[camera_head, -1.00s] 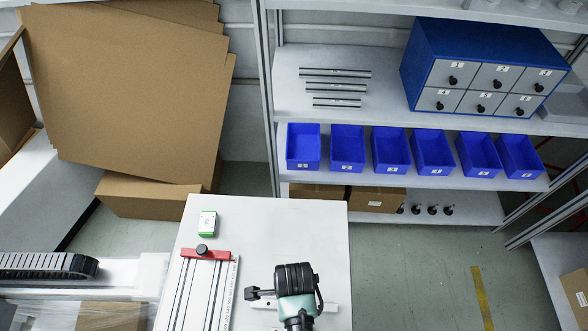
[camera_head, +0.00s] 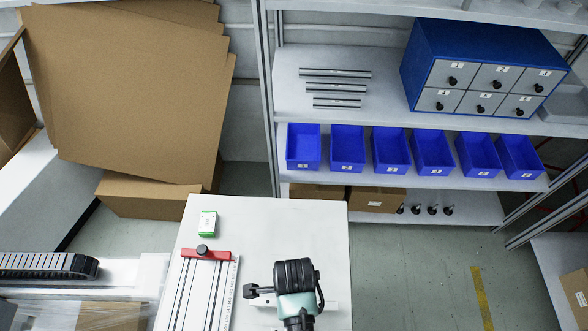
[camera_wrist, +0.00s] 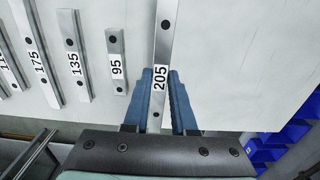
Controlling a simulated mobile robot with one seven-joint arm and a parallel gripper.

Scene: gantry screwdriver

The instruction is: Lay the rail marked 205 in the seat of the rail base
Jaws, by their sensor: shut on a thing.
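The rail marked 205 (camera_wrist: 166,38) is a long grey bar with dark holes, upright in the wrist view and running out of the top edge. My gripper (camera_wrist: 163,78) is shut on it, one blue finger on each side near the label. In the camera_head view my wrist (camera_head: 295,280) is over the right part of the white table, and it hides the fingers and the held rail. A pale strip (camera_head: 331,307) shows on the table partly behind my wrist. I cannot tell if it is the rail base, and its seat is not visible.
Rails marked 95 (camera_wrist: 116,65), 135 (camera_wrist: 73,62) and 175 (camera_wrist: 38,65) lie left of the held rail. A red-ended fixture (camera_head: 205,254) and a green box (camera_head: 207,222) are on the table (camera_head: 290,225). Blue bins (camera_head: 348,150) line the shelf behind.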

